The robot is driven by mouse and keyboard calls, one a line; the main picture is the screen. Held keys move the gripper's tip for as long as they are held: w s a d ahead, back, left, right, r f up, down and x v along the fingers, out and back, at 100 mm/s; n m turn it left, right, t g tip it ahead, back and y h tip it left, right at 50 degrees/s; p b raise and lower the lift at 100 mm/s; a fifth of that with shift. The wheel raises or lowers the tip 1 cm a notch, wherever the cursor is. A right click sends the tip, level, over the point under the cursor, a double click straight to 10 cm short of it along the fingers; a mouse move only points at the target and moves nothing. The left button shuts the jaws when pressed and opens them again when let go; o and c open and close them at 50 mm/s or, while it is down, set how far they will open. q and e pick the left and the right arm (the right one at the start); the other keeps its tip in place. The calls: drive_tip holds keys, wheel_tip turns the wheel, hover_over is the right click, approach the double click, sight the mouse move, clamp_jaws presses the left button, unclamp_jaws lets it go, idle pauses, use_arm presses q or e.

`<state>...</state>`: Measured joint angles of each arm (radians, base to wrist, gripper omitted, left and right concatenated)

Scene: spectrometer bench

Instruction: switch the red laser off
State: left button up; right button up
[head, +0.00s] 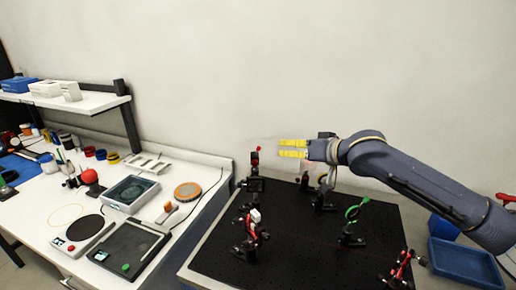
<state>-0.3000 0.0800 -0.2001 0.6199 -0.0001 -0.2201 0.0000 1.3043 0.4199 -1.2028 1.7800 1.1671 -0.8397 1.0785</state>
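My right gripper (293,148) reaches in from the right above the back of the black optical board (290,262). Its two yellow fingers point left, with a narrow gap between them and nothing visible in it. A black post-mounted device with a red top (255,158) stands at the board's back left, a little left of the fingertips and apart from them in the picture. I cannot tell for sure which mounted part is the red laser or where its switch is. A faint red line crosses the board. My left gripper is out of view.
Other mounts stand on the board: a red-and-black one (252,228), a green ring (354,211) and a red one (402,265) at the front right. Blue bins (465,262) lie to the right. A cluttered white bench (60,212) fills the left.

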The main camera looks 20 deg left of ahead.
sight(259, 147)
drive_tip(key=x, duration=1.6)
drive_tip(key=shift+c, duration=0.4)
clamp_jaws()
drive_tip(key=shift+w+r, duration=0.1)
drive_tip(key=shift+r, duration=0.05)
